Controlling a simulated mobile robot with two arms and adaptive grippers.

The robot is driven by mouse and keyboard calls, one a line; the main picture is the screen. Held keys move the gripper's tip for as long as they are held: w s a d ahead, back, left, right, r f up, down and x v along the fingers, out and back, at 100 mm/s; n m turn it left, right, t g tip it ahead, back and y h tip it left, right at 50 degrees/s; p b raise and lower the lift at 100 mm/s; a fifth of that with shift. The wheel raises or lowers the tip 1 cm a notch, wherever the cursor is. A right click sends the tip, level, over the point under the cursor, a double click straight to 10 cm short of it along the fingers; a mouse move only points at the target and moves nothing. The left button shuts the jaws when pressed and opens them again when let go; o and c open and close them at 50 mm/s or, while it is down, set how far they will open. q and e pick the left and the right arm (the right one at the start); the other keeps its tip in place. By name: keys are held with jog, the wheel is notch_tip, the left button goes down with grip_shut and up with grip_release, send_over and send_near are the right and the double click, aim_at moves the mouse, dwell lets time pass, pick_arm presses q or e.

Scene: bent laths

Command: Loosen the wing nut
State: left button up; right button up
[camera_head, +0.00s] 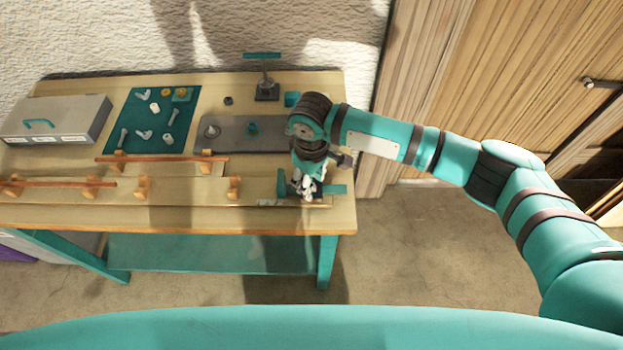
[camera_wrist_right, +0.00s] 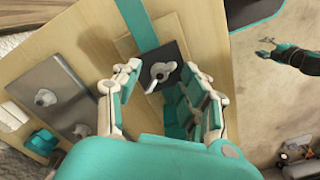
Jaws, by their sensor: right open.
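The wing nut (camera_wrist_right: 162,71) is a light grey metal piece on a dark plate (camera_wrist_right: 178,50) in the right wrist view. My right gripper (camera_wrist_right: 163,78) is open, with its fingers apart on both sides of the wing nut; I cannot tell whether they touch it. In the head view my right gripper (camera_head: 307,188) points down at the front right of the bench and hides the wing nut. A teal bar (camera_head: 335,189) shows beside it. What looks like my left gripper (camera_wrist_right: 266,44) appears small over the floor in the right wrist view.
The wooden bench (camera_head: 200,218) carries a grey case (camera_head: 60,118), a green mat (camera_head: 150,120) with loose hardware, and a grey plate (camera_head: 225,132) with a teal knob. Thin laths (camera_head: 60,183) lie among wooden blocks. A stand with a teal handle (camera_head: 263,56) rises behind.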

notch_tip(320, 180, up, 12)
dwell(0.4)
jog(key=shift+w+f, duration=0.1)
